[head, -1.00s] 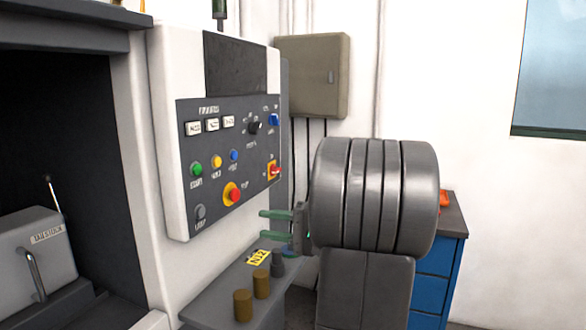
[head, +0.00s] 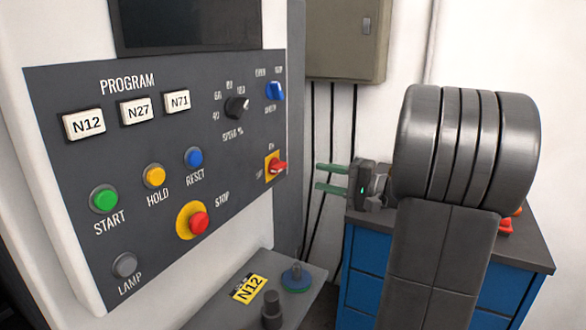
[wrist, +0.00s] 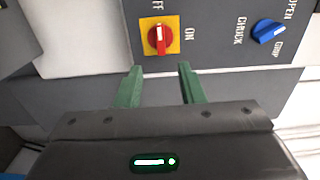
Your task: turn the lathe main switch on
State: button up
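The main switch (head: 276,166) is a red rotary knob on a yellow square plate at the lower right of the lathe's control panel (head: 140,190). In the wrist view the switch (wrist: 158,36) lies just beyond my fingertips, with ON lettered to its right and part of OFF at the top edge. The red knob stands along the picture's vertical there, towards OFF. My gripper (head: 325,176) has two green fingers, apart and empty, to the right of the panel. In the wrist view my gripper (wrist: 160,75) points at the switch without touching it.
A blue chuck knob (head: 275,90) is above the switch; a black speed knob (head: 237,107) is beside it. The red stop button (head: 198,222) is left. A blue cabinet (head: 366,262) stands behind my arm.

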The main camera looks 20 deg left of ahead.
aim_at(283, 168)
jog(key=a, duration=0.7)
jog(key=a+p, duration=0.1)
jog(key=a, duration=0.2)
jog(key=shift+w+a, duration=0.15)
jog(key=shift+w, duration=0.15)
grip_shut()
